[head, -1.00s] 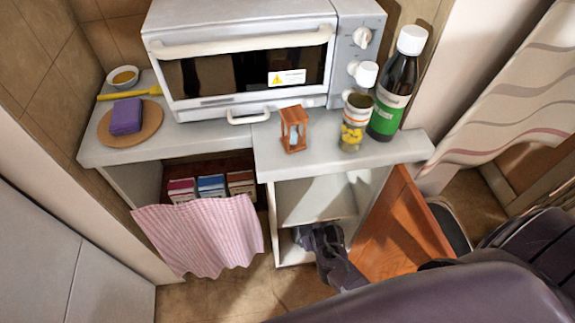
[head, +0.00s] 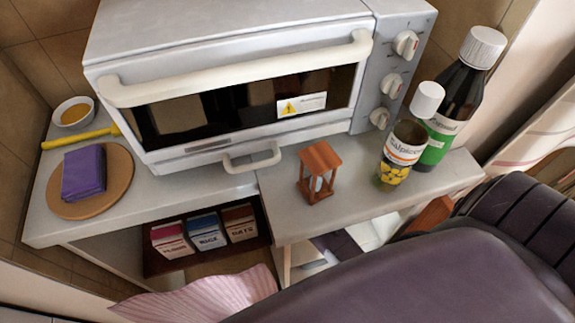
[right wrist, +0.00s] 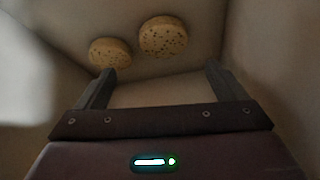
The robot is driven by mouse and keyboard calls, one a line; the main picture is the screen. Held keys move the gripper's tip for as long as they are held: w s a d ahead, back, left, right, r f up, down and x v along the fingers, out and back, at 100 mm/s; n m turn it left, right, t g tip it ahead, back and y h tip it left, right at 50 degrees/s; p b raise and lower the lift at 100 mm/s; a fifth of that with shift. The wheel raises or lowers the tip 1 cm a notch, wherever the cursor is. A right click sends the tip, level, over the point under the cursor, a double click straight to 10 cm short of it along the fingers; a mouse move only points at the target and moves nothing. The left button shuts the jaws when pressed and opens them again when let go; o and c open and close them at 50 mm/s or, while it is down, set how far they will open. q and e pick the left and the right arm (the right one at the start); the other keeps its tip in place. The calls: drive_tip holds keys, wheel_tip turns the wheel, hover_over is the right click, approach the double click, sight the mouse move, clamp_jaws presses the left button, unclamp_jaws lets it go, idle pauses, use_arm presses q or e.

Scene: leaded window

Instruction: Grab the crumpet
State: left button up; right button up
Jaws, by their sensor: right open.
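Two round, golden-brown crumpets with dark pores show in the right wrist view, one at the left (right wrist: 110,53) and a larger-looking one at the centre (right wrist: 163,37). They lie on a pale surface inside a pale-walled compartment. My right gripper (right wrist: 160,70) is open and empty, its two fingers pointing toward the crumpets. The centre crumpet is beyond the gap between the fingers; the left one is just past the left fingertip. In the head view my right arm covers most of the open cupboard, and the crumpets are hidden there. My left gripper is not in view.
The counter (head: 225,205) carries a toaster oven (head: 225,120), a wooden hourglass (head: 319,172), a yellow-filled jar (head: 400,155), a dark bottle (head: 458,100) and a round board (head: 112,203) with a purple block (head: 84,174). Several boxes stand on a shelf above a pink striped curtain (head: 205,298).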

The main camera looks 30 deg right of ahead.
drive_tip(key=shift+w+f, duration=0.15)
drive_tip(key=shift+w, duration=0.4)
drive_tip(key=x, duration=0.2)
drive_tip(key=b+x, duration=0.1)
drive_tip(key=x, duration=0.1)
drive_tip(key=s+b+x, duration=0.1)
drive_tip(key=x, duration=0.1)
drive_tip(key=shift+a+f, duration=0.3)
drive_tip(key=shift+f, duration=0.1)
drive_tip(key=shift+w+d+f, duration=0.1)
drive_tip(key=shift+w+f, duration=0.2)
drive_tip(key=shift+f, duration=0.2)
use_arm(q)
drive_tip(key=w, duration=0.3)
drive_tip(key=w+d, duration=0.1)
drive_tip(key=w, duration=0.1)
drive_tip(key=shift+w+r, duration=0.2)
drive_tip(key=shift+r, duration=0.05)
use_arm(e)
drive_tip(key=c, duration=1.1)
